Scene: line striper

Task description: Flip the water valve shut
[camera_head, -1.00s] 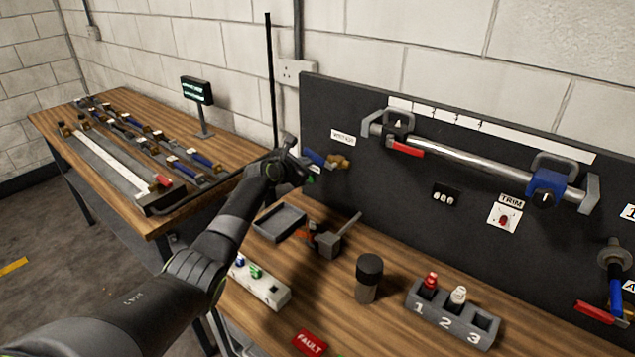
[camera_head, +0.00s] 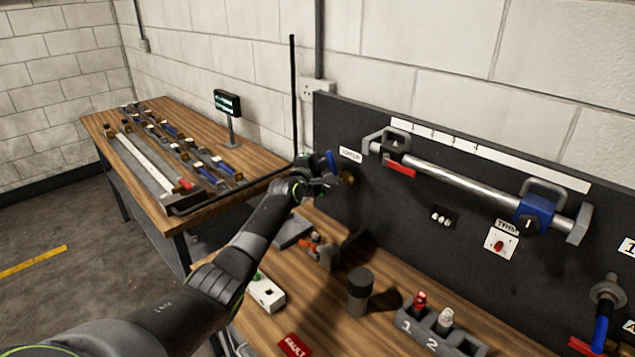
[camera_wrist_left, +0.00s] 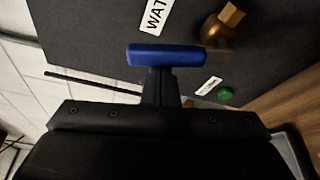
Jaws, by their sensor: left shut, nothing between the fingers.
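The water valve is on the black panel beside a white label that appears to read WATER (camera_head: 350,154). Its blue lever (camera_head: 331,161) stands steeply up, and its brass body (camera_head: 347,178) is just right of and below it. My left gripper (camera_head: 326,182) is shut and empty, close beside the lever. In the left wrist view the blue lever (camera_wrist_left: 165,54) lies across the shut fingertips (camera_wrist_left: 158,76), seeming to touch them; the brass body (camera_wrist_left: 222,25) is beyond to the right. Part of the valve is hidden by the gripper in the head view. My right gripper is not in view.
Below stand a black-capped cylinder (camera_head: 359,290), a numbered holder (camera_head: 440,335), a white box (camera_head: 266,292) and a grey clamp-like part (camera_head: 328,252). A metal rail (camera_head: 460,180) crosses the panel to the right. A green button (camera_wrist_left: 225,93) sits near the valve.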

